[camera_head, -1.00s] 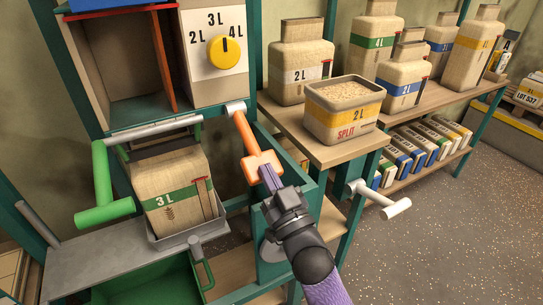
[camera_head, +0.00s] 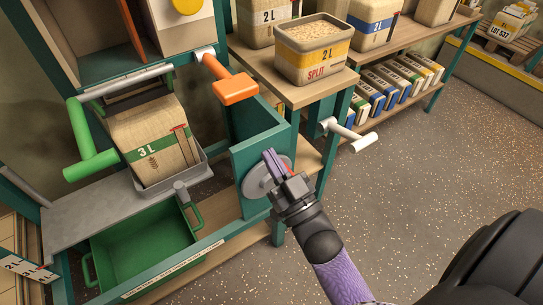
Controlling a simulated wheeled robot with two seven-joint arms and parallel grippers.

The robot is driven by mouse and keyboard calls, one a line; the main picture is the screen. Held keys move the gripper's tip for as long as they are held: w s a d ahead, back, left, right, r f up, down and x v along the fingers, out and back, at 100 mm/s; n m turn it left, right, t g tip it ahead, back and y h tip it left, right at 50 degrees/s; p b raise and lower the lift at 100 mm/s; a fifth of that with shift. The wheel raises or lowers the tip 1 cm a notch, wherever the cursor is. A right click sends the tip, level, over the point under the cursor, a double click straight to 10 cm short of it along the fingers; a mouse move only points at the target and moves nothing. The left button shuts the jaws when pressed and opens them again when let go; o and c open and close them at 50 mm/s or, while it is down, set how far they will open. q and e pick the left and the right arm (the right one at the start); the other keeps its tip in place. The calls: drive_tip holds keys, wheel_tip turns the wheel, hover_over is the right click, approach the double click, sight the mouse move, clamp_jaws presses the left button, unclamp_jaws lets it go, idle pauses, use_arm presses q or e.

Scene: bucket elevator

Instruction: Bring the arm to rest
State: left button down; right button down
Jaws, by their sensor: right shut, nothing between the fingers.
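My right gripper (camera_head: 270,156) is shut and empty, in the lower middle of the head view. It is in front of a grey disc (camera_head: 256,181) on the teal frame; I cannot tell whether it touches it. The orange lever (camera_head: 231,87) is above and left of the gripper, apart from it. My right arm (camera_head: 341,277) comes in from the bottom. My left gripper is not in view.
A 3L sack (camera_head: 154,143) sits tilted in a grey tray beside a green handle (camera_head: 91,165). A green bin (camera_head: 143,251) stands below. A white-ended crank (camera_head: 347,134) sticks out from the bench. The speckled floor (camera_head: 435,160) at right is clear.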

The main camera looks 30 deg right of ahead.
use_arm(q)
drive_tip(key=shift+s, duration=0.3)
